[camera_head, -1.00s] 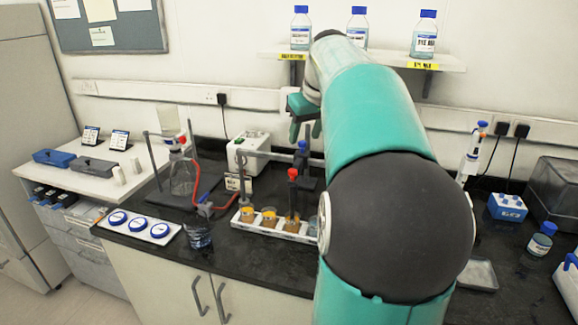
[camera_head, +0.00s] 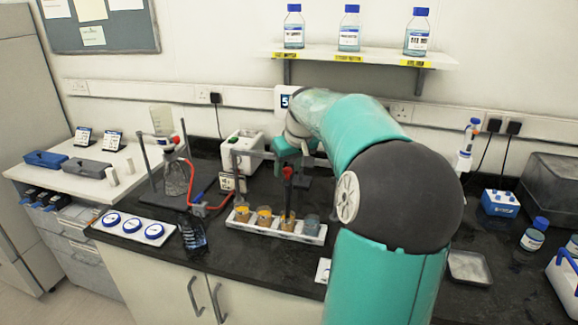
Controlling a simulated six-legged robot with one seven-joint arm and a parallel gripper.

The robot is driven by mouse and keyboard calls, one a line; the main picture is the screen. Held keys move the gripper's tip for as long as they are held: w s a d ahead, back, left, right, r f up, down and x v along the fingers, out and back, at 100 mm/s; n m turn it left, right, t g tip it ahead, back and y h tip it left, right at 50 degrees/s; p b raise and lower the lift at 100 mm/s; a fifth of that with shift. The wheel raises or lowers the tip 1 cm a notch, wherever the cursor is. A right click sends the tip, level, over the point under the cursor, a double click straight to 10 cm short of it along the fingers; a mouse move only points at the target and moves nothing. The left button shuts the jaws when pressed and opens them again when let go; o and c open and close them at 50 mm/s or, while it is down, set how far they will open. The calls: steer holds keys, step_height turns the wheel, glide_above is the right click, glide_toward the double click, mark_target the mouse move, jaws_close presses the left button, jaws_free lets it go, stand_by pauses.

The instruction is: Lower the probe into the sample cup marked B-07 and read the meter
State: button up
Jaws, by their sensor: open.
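A white rack (camera_head: 270,231) on the dark bench holds several small sample cups. Three cups hold amber-brown contents, including the leftmost cup (camera_head: 241,212); the right-end cup (camera_head: 311,223) looks grey. The markings are too small to read, so I cannot tell which is B-07. A dark probe with a red top (camera_head: 287,174) stands upright above the third cup from the left; whether its tip is inside is unclear. My teal gripper (camera_head: 290,160) is open, just above and behind the red top, partly hidden by my arm. A white box (camera_head: 242,150), possibly the meter, stands behind.
A flask with red tubing (camera_head: 176,178) and a blue-lidded dish tray (camera_head: 133,226) stand left of the rack. A shelf (camera_head: 375,59) holds bottles. A metal tray (camera_head: 468,267) lies at right.

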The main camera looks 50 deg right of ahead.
jaws_close()
steer(key=shift+r, duration=3.25)
jaws_free()
steer(key=shift+f, duration=0.1)
steer(key=v, duration=1.3)
steer(key=shift+r, duration=0.4)
